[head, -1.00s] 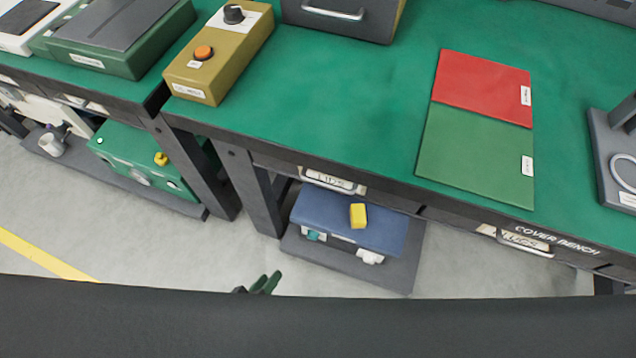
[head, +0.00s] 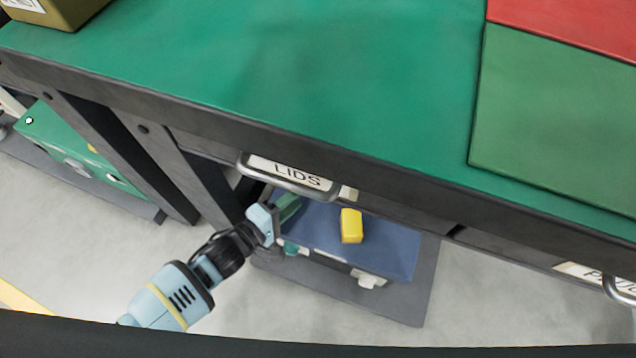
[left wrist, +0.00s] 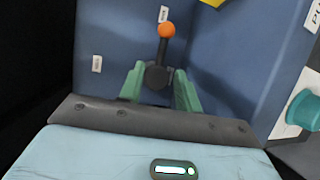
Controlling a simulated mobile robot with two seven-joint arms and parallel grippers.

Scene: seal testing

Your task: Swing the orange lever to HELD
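The orange lever (left wrist: 166,31) shows in the left wrist view as an orange ball on a dark stem with a dark pivot. It stands on a blue panel (left wrist: 115,35), its ball towards a small white label (left wrist: 163,13); another label (left wrist: 97,64) is at the left. The label texts are too small to read. My left gripper (left wrist: 159,85) is open, its green fingers on either side of the lever's pivot; contact cannot be told. In the head view my left gripper (head: 287,208) is at the left side of the blue box (head: 390,245), and the lever is hidden there. My right gripper is not in view.
The green-topped bench (head: 330,80) overhangs the box. A LIDS drawer handle (head: 290,180) juts out just above my left gripper. A yellow block (head: 351,226) is on the box. A dark bench leg (head: 160,160) stands to the left. The floor in front is clear.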

